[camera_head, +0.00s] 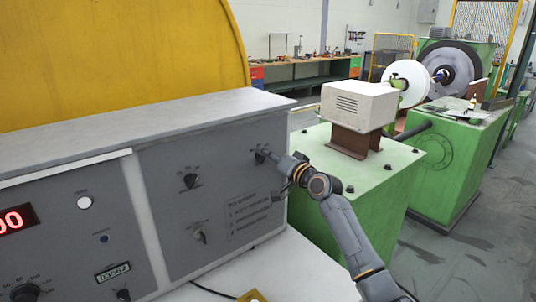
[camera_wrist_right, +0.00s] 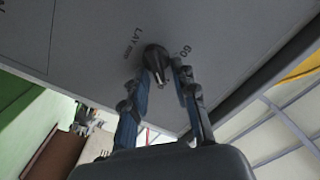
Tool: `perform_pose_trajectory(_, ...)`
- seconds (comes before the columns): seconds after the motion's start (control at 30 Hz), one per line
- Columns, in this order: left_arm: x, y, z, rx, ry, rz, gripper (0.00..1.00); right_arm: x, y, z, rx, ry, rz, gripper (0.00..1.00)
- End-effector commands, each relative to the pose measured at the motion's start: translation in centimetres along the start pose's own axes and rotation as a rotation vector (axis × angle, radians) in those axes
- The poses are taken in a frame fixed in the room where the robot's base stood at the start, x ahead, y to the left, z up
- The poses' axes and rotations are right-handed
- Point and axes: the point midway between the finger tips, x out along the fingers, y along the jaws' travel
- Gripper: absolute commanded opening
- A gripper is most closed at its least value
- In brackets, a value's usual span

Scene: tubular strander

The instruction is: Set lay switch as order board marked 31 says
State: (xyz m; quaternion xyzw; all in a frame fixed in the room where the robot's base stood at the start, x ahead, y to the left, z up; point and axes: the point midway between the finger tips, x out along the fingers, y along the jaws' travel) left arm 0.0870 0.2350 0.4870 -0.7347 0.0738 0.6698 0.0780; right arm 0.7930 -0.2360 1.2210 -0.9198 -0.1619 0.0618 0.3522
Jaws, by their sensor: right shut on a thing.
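The lay switch is a dark rotary knob (camera_wrist_right: 155,56) on the grey panel, with "LAY mm" and "60" printed beside it in the right wrist view. In the head view the same knob (camera_head: 260,155) sits at the panel's upper right, partly hidden by my gripper. My right gripper (camera_wrist_right: 163,76) has its two fingers on either side of the knob and is shut on it. In the head view my right gripper (camera_head: 272,158) reaches the panel from the right. No order board marked 31 can be made out. My left gripper is not in view.
The grey control panel (camera_head: 158,210) also carries another dark knob (camera_head: 190,181), a lower switch (camera_head: 200,235) and a red display (camera_head: 14,219). A green machine base (camera_head: 372,180) with a beige box (camera_head: 358,106) stands right of it. Grey floor lies at the far right.

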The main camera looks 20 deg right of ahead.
Motion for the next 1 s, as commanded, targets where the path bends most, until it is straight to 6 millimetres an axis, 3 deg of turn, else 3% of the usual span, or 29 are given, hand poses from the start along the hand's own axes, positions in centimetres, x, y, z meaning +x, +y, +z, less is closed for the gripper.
perform_pose_trajectory(0.67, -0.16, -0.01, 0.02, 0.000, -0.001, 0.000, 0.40, -0.01, 0.22, 0.12, 0.071, -0.002, 0.002, 0.00)
perform_pose_trajectory(0.7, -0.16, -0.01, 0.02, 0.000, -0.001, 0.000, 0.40, -0.01, 0.22, 0.13, 0.071, -0.002, 0.002, 0.32)
perform_pose_trajectory(1.0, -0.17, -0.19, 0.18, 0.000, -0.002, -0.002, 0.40, -0.03, 0.16, 0.06, 0.070, -0.001, 0.001, 0.33)
